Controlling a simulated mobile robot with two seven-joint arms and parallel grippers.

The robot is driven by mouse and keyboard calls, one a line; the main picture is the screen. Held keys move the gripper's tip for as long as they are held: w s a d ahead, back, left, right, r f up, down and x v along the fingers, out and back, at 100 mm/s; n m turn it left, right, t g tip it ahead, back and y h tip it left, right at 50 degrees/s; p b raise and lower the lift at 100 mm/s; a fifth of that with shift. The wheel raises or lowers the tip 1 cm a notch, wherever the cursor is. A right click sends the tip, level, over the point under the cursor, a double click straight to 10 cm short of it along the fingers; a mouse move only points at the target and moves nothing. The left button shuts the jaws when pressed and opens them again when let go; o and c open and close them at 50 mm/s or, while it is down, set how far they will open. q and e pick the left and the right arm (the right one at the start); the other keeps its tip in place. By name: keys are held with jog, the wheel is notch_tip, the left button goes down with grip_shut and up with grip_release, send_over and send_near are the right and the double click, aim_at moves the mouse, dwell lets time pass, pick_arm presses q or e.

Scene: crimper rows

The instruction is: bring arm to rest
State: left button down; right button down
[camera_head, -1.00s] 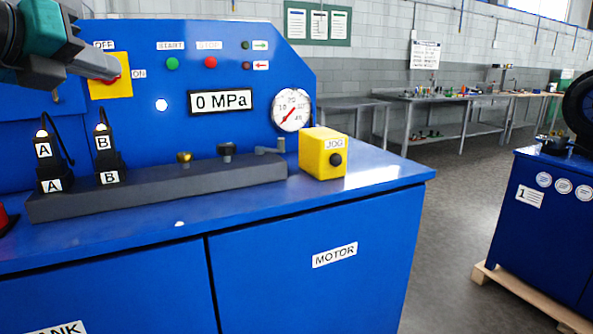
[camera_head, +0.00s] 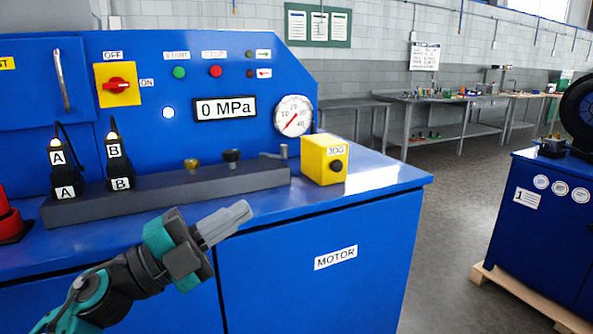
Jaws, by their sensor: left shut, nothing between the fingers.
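My left gripper (camera_head: 240,217) is in front of the blue machine (camera_head: 283,275), low at the front edge of its top. Its fingers are shut with nothing between them, and they point up and to the right. The fingers appear apart from the machine. The teal and dark grey left arm comes in from the lower left. My right gripper is not in view. The red rotary switch (camera_head: 117,85) on its yellow plate shows fully, with its handle roughly level, between the OFF and ON labels.
On the machine top stand a yellow JOG box (camera_head: 324,160), a grey bar (camera_head: 170,187) with several knobs, and black connectors A (camera_head: 63,168) and B (camera_head: 118,163). A red object (camera_head: 10,216) is at the left edge. The display (camera_head: 225,107) reads 0 MPa. Open floor lies right.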

pick_arm(q)
jog(key=s+a+f+n+t+y+p, duration=0.1)
jog(key=s+a+f+n+t+y, duration=0.2)
jog(key=f+n+y, duration=0.6)
jog(key=s+a+f+n+t+y, duration=0.1)
jog(key=a+f+n+t+y, duration=0.3)
jog(key=f+n, duration=0.85)
jog(key=s+a+f+n+g+y, duration=0.1)
jog(key=s+f+n+g+y, duration=0.3)
jog(key=s+f, duration=0.9)
notch_tip(320, 180, down, 4)
jog(key=g, duration=0.3)
jog(key=shift+a+p, duration=0.35)
jog(key=shift+p, duration=0.05)
